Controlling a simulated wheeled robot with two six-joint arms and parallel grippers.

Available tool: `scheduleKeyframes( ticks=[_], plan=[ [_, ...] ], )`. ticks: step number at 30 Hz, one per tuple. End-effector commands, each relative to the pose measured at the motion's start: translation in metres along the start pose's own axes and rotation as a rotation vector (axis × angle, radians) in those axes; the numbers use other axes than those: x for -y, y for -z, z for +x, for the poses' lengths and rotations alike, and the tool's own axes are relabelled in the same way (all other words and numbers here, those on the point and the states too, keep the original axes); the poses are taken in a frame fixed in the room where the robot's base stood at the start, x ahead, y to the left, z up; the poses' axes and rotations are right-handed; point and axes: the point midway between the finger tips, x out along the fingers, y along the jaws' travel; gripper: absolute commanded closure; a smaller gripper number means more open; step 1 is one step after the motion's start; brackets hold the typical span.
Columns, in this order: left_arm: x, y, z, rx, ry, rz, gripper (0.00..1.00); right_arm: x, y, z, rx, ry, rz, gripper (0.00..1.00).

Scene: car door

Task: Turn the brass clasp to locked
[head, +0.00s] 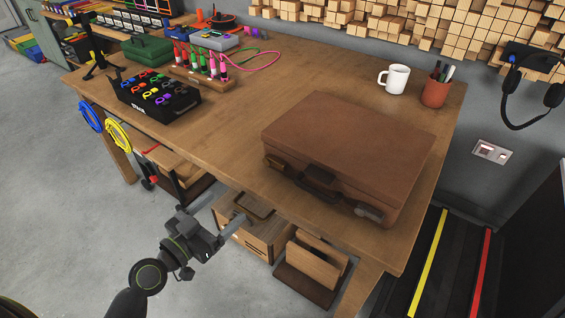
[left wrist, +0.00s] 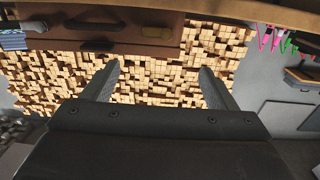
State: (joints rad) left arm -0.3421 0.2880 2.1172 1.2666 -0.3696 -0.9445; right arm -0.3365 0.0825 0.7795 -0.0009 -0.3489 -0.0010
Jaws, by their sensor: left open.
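A brown case (head: 345,150) lies flat on the wooden workbench (head: 250,110), its front side with a dark handle (head: 320,178) facing me. My left gripper (head: 220,211) is open and empty. It is off the bench's front edge, to the left of the case and apart from it. My right gripper is not in view.
A white mug (head: 394,79) and a pen cup (head: 436,92) stand behind the case. A black rack of coloured clips (head: 158,97) stands at the left. Wooden boxes (head: 255,225) sit below the front edge. The bench middle is clear.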

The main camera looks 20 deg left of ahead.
Motion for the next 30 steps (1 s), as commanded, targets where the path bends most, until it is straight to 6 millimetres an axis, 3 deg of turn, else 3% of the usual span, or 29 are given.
scheduleKeyframes(
  ticks=[8, 24, 30],
  plan=[
    [-0.004, 0.013, 0.019, -0.026, -0.011, 0.004, 0.2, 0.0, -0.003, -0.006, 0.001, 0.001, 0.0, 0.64],
    [-0.005, 0.014, 0.128, -0.022, -0.013, 0.003, 0.2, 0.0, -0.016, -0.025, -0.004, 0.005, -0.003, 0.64],
    [-0.006, 0.013, 0.158, -0.022, -0.012, 0.004, 0.2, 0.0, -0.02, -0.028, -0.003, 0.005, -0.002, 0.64]
  ],
)
